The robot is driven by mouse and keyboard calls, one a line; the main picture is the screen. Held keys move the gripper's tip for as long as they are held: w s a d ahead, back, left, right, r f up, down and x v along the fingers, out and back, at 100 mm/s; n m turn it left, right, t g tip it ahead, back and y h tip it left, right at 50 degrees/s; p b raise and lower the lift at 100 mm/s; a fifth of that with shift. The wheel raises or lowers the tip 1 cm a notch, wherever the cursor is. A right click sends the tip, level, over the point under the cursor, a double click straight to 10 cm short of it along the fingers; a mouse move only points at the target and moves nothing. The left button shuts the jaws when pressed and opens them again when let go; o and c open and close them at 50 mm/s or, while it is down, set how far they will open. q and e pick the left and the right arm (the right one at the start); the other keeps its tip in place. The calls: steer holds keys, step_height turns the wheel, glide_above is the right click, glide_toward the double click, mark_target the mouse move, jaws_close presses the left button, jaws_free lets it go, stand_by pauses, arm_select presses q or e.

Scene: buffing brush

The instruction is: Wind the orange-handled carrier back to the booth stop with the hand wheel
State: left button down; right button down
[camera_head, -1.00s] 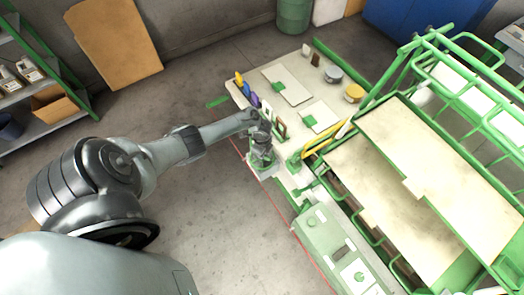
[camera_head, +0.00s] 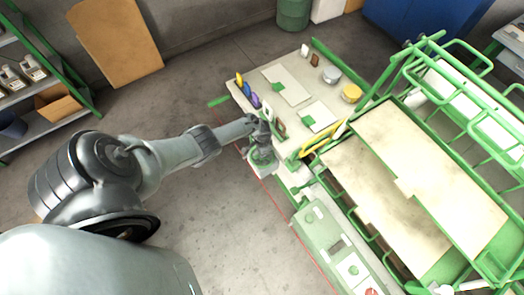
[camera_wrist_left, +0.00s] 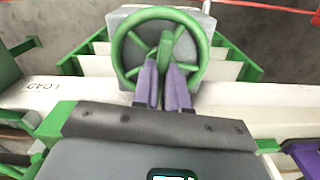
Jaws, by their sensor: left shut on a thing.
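The green hand wheel (camera_wrist_left: 158,48) has a round rim and spokes and stands in front of a pale grey block. It is in the left wrist view, at top middle. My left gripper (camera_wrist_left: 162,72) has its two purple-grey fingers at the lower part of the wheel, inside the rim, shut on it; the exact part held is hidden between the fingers. In the head view my left gripper (camera_head: 262,152) is at the bench's near edge and largely covers the wheel. I cannot make out the orange-handled carrier for certain. My right gripper is in no view.
The bench (camera_head: 240,98) carries yellow, blue and purple pieces, pale panels and round tins. A green-framed rack (camera_head: 440,130) stands to the right, with yellow bars (camera_head: 322,140) beside it. A green-and-white unit (camera_head: 325,235) lies nearer. Open floor (camera_head: 235,235) is left of the bench.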

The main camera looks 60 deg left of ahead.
arm_select(q)
steer(key=n+p, duration=0.1)
steer(key=n, duration=0.5)
steer(key=shift+n, duration=0.3)
steer(key=n+p, duration=0.1)
steer(key=n, duration=0.3)
steer(key=shift+n, duration=0.4)
steer(key=c, duration=1.2)
jaws_free()
steer(key=shift+o, duration=0.2)
steer(key=shift+r, duration=0.1)
step_height(320, 180, up, 8)
steer(key=p, duration=0.7)
steer(key=shift+r, duration=0.25)
steer(key=shift+r+p, duration=0.8)
steer(key=shift+r, duration=0.25)
